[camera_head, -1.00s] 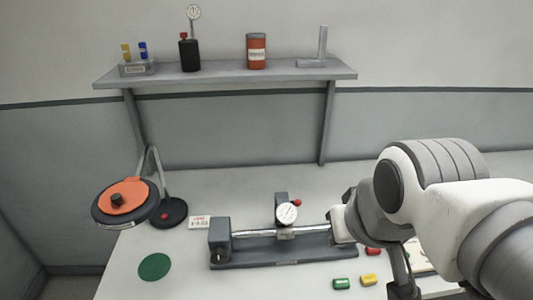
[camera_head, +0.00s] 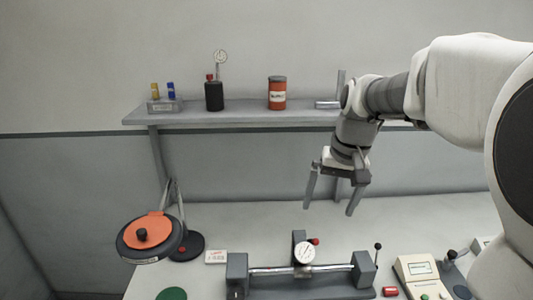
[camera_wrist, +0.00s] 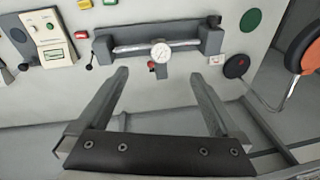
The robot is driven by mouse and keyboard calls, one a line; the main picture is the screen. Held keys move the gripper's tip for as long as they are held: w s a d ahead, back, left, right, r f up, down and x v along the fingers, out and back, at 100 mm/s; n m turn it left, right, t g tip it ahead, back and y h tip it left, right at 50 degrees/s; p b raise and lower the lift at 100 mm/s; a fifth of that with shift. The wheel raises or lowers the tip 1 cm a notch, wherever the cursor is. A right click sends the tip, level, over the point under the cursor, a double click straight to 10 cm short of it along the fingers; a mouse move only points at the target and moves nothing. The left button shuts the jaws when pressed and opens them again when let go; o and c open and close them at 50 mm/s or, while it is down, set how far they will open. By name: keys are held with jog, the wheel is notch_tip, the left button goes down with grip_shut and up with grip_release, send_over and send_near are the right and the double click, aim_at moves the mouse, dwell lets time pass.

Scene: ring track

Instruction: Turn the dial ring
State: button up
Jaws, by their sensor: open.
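The round white dial gauge (camera_head: 304,251), with a grey ring around its face, is mounted on the metal bar of a dark grey bench fixture (camera_head: 236,272). In the wrist view the dial (camera_wrist: 161,52) appears upper centre, in front of the gap between my fingers. My gripper (camera_head: 331,208) is open and empty, pointing down, and appears above the fixture in the head view. In the wrist view both fingers of my gripper (camera_wrist: 160,75) are spread wide, with clear space between them. Nothing hides the dial face, but its markings are too small to read.
A shelf (camera_head: 200,119) behind holds a black pot (camera_head: 214,96), an orange can (camera_head: 277,92) and a small vial block (camera_head: 163,106). An orange-topped round lamp (camera_head: 149,232) stands left. A beige meter box (camera_head: 420,275) stands right. Bench behind the fixture is clear.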

jog(key=g, duration=0.1)
send_near(305, 251)
jog(key=shift+m+y, duration=0.3)
jog(key=f, duration=0.6)
jog(key=a+f, duration=0.1)
jog(key=f, duration=0.2)
jog(key=shift+w, duration=0.2)
jog(key=shift+c, duration=0.3)
jog(key=c, duration=1.3)
jog(key=shift+d, duration=0.1)
